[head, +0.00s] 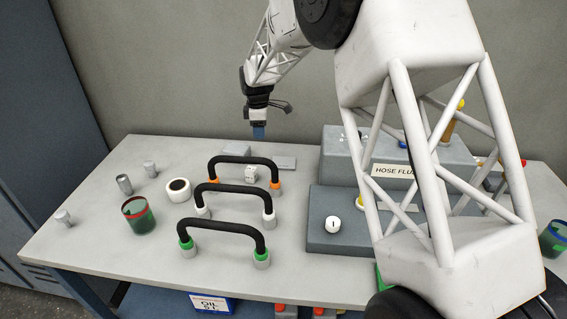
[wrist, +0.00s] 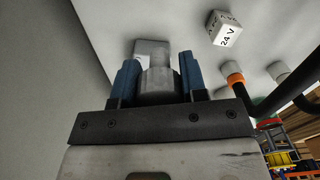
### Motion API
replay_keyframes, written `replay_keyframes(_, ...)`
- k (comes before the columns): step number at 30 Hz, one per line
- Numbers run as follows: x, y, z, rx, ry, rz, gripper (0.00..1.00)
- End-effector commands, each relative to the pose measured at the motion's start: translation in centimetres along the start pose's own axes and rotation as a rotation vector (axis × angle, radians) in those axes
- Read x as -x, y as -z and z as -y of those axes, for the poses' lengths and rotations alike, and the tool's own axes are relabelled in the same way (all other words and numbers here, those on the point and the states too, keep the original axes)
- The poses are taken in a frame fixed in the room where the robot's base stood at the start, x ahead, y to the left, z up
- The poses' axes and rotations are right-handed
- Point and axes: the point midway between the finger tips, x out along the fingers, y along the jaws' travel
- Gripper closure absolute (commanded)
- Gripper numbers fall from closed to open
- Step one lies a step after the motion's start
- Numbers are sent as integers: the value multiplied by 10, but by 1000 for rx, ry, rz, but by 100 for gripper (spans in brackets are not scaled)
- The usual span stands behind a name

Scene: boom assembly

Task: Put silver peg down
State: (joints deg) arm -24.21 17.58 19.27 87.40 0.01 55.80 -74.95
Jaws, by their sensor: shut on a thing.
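My gripper (head: 259,133) hangs fingers down over the back edge of the table, above and between a grey block (head: 236,151) and a flat grey plate (head: 285,163). In the wrist view its blue fingers (wrist: 158,80) are shut on a silver peg (wrist: 157,88). The peg's far end overlaps a light grey piece on the table, and I cannot tell whether they touch. In the head view the held peg cannot be made out. Other silver cylinders, one dark (head: 124,184) and two paler (head: 150,168) (head: 63,216), stand at the table's left.
Three black hoses with orange, white and green ends (head: 222,238) stand mid-table. A white cube marked 24 V (wrist: 224,28) is near the orange one. A tape roll (head: 178,190) and green cup (head: 139,218) are left. A grey stepped console (head: 335,165) stands right.

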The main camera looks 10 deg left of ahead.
Motion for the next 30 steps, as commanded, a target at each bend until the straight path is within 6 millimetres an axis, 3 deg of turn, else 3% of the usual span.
replay_keyframes(1, 1, -16, 2, 1, 0, 0, 92)
replay_keyframes(6, 2, -56, 7, 21, 0, 0, 92)
replay_keyframes(12, 3, -79, 12, 35, 0, 0, 92)
replay_keyframes(25, 2, -82, 12, 38, 0, 0, 92)
replay_keyframes(30, -7, -82, 12, 38, 1, 0, 92)
